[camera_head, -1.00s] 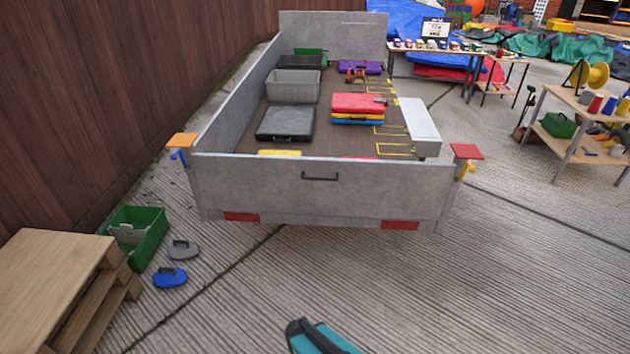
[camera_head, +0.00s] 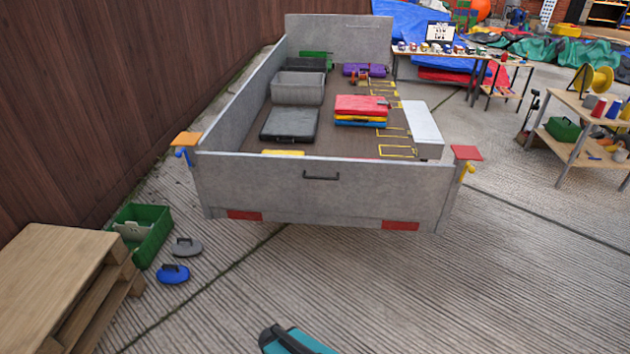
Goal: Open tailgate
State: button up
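The grey tailgate (camera_head: 300,198) stands upright across the near end of a grey trailer, level with its side posts. A black handle (camera_head: 320,177) sits near its top middle. At the left post is a blue latch lever (camera_head: 183,154) under an orange cap (camera_head: 187,138). At the right post is a yellow latch lever (camera_head: 467,171) under a red cap (camera_head: 466,153). No gripper fingers show. A teal and black shape (camera_head: 296,343) is cut off at the bottom edge, well short of the tailgate; I cannot tell what it is.
Cases and a grey bin (camera_head: 298,88) lie in the trailer. A wooden pallet stack (camera_head: 55,270), green crate (camera_head: 146,232), grey pad (camera_head: 186,247) and blue pad (camera_head: 173,273) lie at left. A wooden table (camera_head: 590,108) stands right. The concrete before the tailgate is mostly clear.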

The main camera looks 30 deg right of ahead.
aim_at(325, 186)
jog(key=z, duration=0.05)
jog(key=i, duration=1)
jog(key=u, duration=0.05)
